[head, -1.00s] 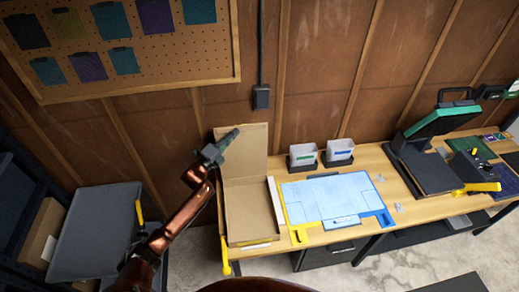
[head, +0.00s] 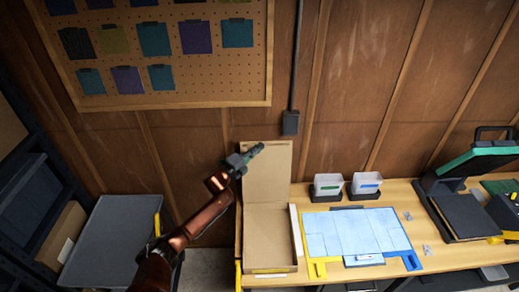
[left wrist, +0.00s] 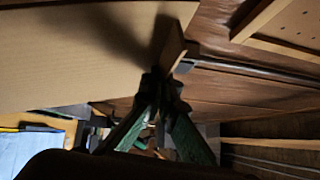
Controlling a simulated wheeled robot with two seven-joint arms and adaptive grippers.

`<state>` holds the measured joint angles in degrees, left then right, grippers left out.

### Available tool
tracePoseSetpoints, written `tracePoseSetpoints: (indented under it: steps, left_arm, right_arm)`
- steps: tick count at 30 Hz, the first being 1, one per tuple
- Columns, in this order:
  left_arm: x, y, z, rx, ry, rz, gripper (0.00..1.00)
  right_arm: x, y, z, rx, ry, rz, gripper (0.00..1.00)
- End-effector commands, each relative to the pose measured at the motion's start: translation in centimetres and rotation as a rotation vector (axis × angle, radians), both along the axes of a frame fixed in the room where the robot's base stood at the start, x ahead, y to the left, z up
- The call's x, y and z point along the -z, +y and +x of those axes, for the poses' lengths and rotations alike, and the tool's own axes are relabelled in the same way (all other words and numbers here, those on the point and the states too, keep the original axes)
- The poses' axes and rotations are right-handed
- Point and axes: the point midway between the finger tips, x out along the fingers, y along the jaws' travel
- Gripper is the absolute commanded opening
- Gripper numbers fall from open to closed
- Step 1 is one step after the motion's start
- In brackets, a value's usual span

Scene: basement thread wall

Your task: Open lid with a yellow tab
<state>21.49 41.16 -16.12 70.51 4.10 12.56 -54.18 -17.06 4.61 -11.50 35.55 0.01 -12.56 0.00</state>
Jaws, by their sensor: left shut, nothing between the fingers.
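An open cardboard box stands at the left end of the wooden bench in the head view. Its lid (head: 268,185) is raised against the wall side, and its shallow tray (head: 271,240) looks empty. A yellow piece (head: 238,274) shows at the box's front left; I cannot tell whether it belongs to the lid. My left gripper (head: 262,147) is shut and empty, overlapping the lid's upper left part. In the left wrist view the fingertips (left wrist: 162,80) are close to the edge of a cardboard panel (left wrist: 80,55); contact is unclear. My right gripper is not in view.
A blue-white mat (head: 355,232) with yellow and blue corners lies right of the box. Two small bins (head: 328,185) stand behind it. A green-edged press (head: 470,180) is at the right. A grey surface (head: 108,240) with a yellow part (head: 157,224) stands left of the bench.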

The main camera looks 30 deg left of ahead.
Motion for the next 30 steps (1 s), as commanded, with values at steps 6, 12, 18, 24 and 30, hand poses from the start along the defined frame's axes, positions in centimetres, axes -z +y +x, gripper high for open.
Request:
tracePoseSetpoints:
  steps: [6, 12, 18, 24, 30]
  left_arm:
    - [0.4, 0.5, -1.8, 0.0, 0.002, -0.001, 0.0]
    - [0.7, 1.3, -5.7, 0.001, 0.002, 0.0, 0.0]
    - [1.0, 2.2, -9.4, 0.0, 0.002, 0.0, 0.0]
    - [1.1, 2.7, -11.3, 0.0, 0.001, 0.0, 0.0]
    - [1.0, 2.7, -11.6, 0.001, 0.0, 0.0, 0.0]
  right_arm:
    - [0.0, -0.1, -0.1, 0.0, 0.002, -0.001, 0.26]
    - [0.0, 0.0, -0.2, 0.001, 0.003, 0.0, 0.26]
    - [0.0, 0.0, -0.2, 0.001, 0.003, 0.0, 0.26]
    - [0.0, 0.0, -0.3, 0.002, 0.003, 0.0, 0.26]
    - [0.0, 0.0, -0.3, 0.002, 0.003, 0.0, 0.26]
